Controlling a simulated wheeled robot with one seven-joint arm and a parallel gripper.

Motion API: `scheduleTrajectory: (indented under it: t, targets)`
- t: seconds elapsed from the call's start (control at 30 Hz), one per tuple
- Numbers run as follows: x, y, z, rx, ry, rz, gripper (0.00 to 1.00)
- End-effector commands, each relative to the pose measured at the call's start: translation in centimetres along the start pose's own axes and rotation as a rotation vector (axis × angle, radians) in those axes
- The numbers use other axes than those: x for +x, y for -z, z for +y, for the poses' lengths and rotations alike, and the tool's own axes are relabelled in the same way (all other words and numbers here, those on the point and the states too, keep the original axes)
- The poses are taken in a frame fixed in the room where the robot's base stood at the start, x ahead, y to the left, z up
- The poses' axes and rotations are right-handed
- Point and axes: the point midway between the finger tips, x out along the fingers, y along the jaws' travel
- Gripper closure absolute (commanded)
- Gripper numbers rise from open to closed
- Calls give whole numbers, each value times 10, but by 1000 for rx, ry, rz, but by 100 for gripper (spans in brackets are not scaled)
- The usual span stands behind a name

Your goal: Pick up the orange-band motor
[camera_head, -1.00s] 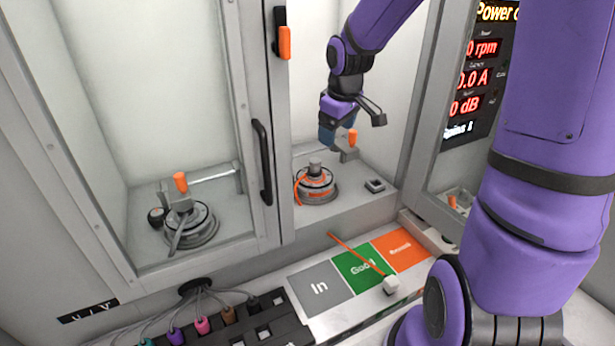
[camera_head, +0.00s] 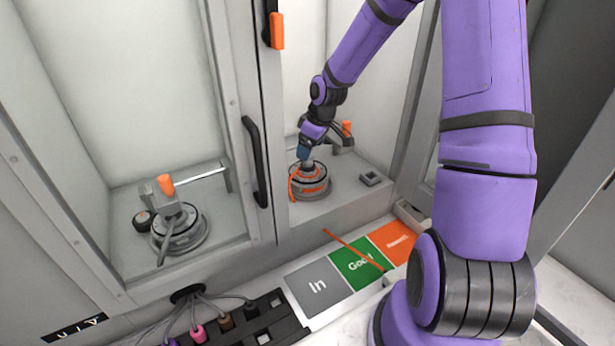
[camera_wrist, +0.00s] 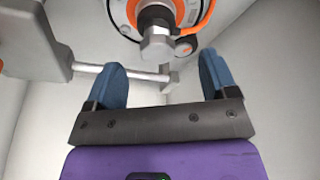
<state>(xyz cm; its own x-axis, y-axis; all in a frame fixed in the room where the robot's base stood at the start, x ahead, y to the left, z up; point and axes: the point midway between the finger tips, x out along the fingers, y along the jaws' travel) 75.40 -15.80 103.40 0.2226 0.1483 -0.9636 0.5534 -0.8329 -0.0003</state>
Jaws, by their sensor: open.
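The orange-band motor (camera_head: 313,186) stands on the floor of the right-hand test bay, a round dark and grey body with an orange band and an orange cable at its left side. My gripper (camera_head: 305,154) is right above its top in the head view, pointing down. In the wrist view, the blue fingers of my gripper (camera_wrist: 163,72) are spread apart. The motor (camera_wrist: 185,10) shows at the top edge there, partly cut off, with its grey shaft end (camera_wrist: 157,46) ahead of the gap between the fingers. I cannot tell whether a finger touches it.
A clamp with an orange-tipped handle (camera_head: 346,129) stands behind the motor. Another motor (camera_head: 180,226) sits clamped in the left bay behind a door with a black handle (camera_head: 255,160). Grey "In" (camera_head: 316,288), green "Good" (camera_head: 357,263) and orange (camera_head: 397,240) areas lie in front.

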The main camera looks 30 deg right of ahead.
Motion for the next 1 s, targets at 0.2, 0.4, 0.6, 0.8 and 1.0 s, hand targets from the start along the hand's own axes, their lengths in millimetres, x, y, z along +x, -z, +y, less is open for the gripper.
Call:
scheduleTrajectory:
  t: [0.2,0.4,0.6,0.8,1.0]
  targets:
    - [10,0,0,1,1,-1,21]
    - [35,-2,2,0,3,-2,21]
    - [56,-1,3,1,0,0,21]
    - [57,-2,3,1,-1,0,21]
    - [57,-2,3,1,-1,0,65]
